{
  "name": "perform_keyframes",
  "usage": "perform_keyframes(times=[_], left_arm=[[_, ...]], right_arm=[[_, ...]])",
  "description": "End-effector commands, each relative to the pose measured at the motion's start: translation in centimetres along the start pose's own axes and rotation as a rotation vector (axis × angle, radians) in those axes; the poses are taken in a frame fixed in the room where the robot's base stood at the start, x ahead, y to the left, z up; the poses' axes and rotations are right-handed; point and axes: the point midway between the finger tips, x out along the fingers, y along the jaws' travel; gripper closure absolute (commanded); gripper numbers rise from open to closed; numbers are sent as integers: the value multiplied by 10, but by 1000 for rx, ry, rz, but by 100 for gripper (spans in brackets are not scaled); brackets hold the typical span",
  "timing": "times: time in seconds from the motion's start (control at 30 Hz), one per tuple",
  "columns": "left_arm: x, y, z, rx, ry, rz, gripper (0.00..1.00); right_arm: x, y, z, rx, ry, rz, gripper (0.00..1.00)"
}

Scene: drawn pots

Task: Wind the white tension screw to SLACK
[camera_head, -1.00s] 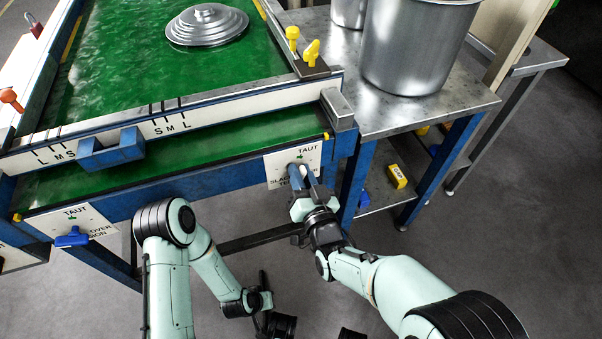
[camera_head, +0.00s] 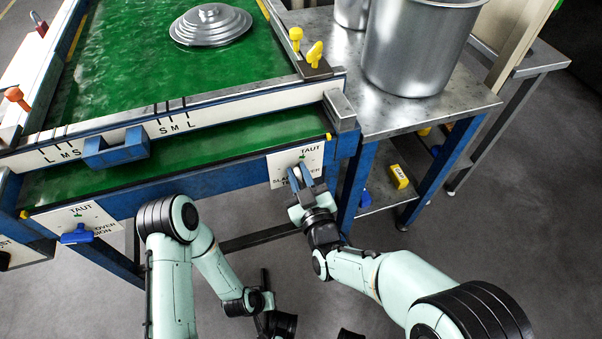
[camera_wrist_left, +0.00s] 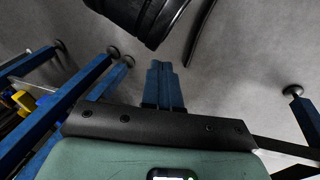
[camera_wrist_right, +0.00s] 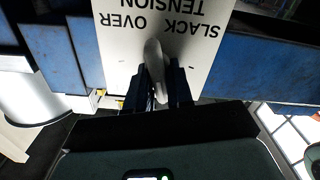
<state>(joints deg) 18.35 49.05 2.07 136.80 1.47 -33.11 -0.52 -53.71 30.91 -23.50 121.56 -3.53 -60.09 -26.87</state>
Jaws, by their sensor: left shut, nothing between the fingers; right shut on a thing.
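The white tension screw (camera_wrist_right: 154,58) shows as a pale wing-shaped handle between the blue fingers in the right wrist view. It stands at a white plate (camera_wrist_right: 115,45) lettered SLACK and OVER TENSION, upside down there. In the head view the plate (camera_head: 314,158) is on the table's front right corner, with TAUT at its top and a small green mark. My right gripper (camera_head: 299,174) is shut on the screw and hides most of it. My left gripper (camera_wrist_left: 164,72) is shut and empty, its fingers together over the floor, away from the plate.
A second plate (camera_head: 100,221) with a blue handle (camera_head: 77,235) is at the table's front left. A blue slider (camera_head: 116,149) sits on the S M L scale rail. A large metal pot (camera_head: 415,50) stands on the right side table. Stepped metal discs (camera_head: 211,25) lie on the green belt.

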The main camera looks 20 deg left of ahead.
Motion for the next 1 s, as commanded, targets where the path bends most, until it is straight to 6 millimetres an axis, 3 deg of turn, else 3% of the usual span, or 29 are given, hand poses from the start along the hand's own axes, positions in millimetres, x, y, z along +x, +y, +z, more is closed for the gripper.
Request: perform_keyframes(times=[0.6,1.0], left_arm=[[-13,4,16,4,-49,3,100],[-19,6,24,6,-72,5,100]], right_arm=[[1,-7,0,-576,5,3,100],[1,-10,2,-829,5,4,100]])
